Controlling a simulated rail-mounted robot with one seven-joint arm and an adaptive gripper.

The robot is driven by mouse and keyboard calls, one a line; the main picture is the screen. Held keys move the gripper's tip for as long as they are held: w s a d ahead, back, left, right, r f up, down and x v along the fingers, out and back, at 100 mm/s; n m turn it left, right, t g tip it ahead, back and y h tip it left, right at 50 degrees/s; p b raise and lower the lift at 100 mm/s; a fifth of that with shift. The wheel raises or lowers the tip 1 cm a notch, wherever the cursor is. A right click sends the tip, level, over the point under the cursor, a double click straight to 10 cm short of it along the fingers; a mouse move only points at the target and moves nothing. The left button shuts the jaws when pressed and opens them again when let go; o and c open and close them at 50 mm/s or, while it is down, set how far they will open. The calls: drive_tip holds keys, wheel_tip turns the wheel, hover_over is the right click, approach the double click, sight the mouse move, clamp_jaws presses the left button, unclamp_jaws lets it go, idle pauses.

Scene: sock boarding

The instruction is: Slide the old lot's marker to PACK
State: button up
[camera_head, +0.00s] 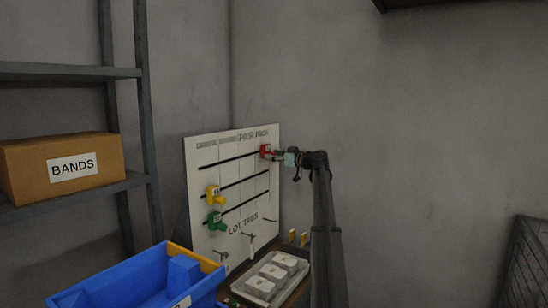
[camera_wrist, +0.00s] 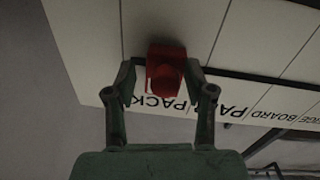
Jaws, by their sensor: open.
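The white board (camera_head: 228,180) stands upright with dark horizontal slots and column headings along its top. A red marker (camera_head: 265,151) sits at the right end of the top slot, under the rightmost heading. In the wrist view the red marker (camera_wrist: 165,68) is beside the word PACK (camera_wrist: 160,102). A yellow marker (camera_head: 214,195) and a green marker (camera_head: 216,222) sit at the left of the two lower slots. My gripper (camera_head: 284,155) is at the red marker, its open fingers (camera_wrist: 160,75) on either side of it. Whether they touch it is unclear.
A blue bin (camera_head: 135,281) is in front of the board at lower left. A grey tray (camera_head: 268,280) with pale blocks lies below the board. Hooks and LOT TAGS lettering are low on the board. A shelf with a BANDS box (camera_head: 60,165) stands left.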

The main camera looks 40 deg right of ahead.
drive_tip(key=v, duration=1.2)
drive_tip(key=shift+r, duration=0.1)
